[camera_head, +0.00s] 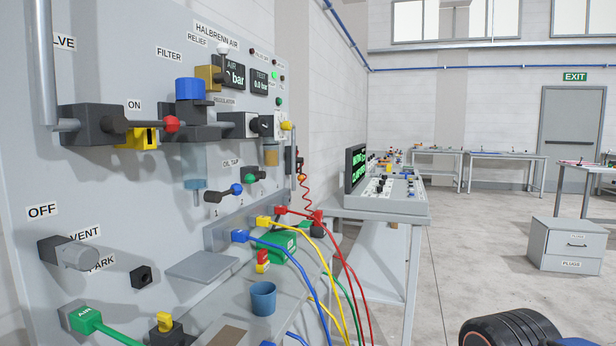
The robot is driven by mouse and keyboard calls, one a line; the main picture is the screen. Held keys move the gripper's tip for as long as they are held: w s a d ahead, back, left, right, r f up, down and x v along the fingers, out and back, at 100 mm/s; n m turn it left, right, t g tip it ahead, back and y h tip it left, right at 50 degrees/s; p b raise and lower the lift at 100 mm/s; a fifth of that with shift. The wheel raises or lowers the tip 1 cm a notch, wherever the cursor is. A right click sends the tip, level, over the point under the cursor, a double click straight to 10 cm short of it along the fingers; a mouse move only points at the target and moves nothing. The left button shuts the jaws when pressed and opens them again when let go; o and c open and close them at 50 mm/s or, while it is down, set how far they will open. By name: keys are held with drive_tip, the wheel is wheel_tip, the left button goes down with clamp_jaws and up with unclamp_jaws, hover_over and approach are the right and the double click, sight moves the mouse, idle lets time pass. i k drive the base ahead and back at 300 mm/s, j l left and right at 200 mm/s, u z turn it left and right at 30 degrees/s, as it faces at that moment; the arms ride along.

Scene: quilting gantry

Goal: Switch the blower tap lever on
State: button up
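No label reading "blower" is legible, so I cannot tell for sure which lever is the blower tap. On the grey wall panel (120,210) at left, a lever with a red knob (172,124) sticks out rightward from a dark valve body (88,125), near an ON label (134,105). A lever with a blue knob (236,189) and one with a green knob (249,177) sit lower right, near a label that seems to read OIL TAP (232,163). A green handle marked AIR (88,320) is at the lower left. My gripper is not in view.
Red, yellow and blue hoses (345,255) hang from the panel's ledge. A blue cup (263,298) stands on the bench below. A console (388,190) stands on a table behind. A drawer cabinet (566,245) stands at right. The floor between (465,250) is clear.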

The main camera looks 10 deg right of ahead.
sight(301, 171)
drive_tip(key=i+l, duration=0.35)
drive_tip(key=i+l+u, duration=0.15)
drive_tip(key=i+l, duration=0.2)
drive_tip(key=l, duration=0.15)
drive_tip(key=i+l, duration=0.35)
drive_tip(key=l, duration=0.15)
drive_tip(key=i+l+u, duration=0.15)
drive_tip(key=i+l, duration=0.2)
drive_tip(key=l, duration=0.1)
